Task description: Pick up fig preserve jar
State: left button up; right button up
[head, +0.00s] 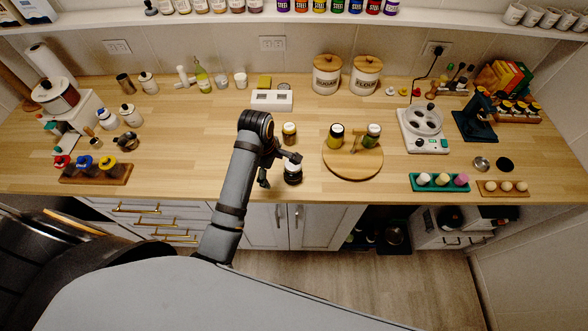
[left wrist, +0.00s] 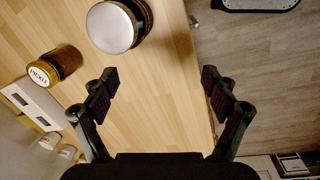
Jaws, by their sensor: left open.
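A dark jar with a pale silvery lid (head: 293,173) stands upright near the counter's front edge. No label on it can be read, so I cannot confirm that it is the fig preserve jar. In the left wrist view, this jar (left wrist: 118,25) is at the top, left of centre, beyond the fingertips. My left gripper (head: 278,170) is open and empty, just left of the jar in the head view. In the left wrist view, only bare wood lies between its fingers (left wrist: 159,80). My right gripper is not in view.
A jar labelled pickle (left wrist: 55,65) stands behind the dark jar, and also shows in the head view (head: 289,133). A round wooden board (head: 352,168) with jars is to the right. A white box (head: 271,100) stands farther back.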

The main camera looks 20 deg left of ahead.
aim_at(294, 171)
pick_arm(q)
jog(key=w+d+n, duration=0.1)
jog(key=n, duration=0.1)
jog(key=w+d+r+n, duration=0.1)
jog(key=w+n, duration=0.1)
jog(key=w+d+r+n, duration=0.1)
jog(key=w+n, duration=0.1)
jog(key=shift+w+d+r+g+h, duration=0.1)
jog(key=shift+d+r+g+h, duration=0.1)
jog(key=shift+d+g+h, duration=0.15)
jog(key=f, duration=0.2)
jog(key=f+p, duration=0.1)
jog(key=f, duration=0.1)
jog(key=shift+d+f, duration=0.2)
jog(key=shift+f, duration=0.35)
jog(key=f+p, duration=0.1)
jog(key=f, duration=0.1)
jog(key=d+f+p, duration=0.1)
jog(key=f, duration=0.1)
jog(key=shift+w+f, duration=0.2)
jog(key=shift+f, duration=0.4)
jog(key=shift+w, duration=0.1)
jog(key=c, duration=1.6)
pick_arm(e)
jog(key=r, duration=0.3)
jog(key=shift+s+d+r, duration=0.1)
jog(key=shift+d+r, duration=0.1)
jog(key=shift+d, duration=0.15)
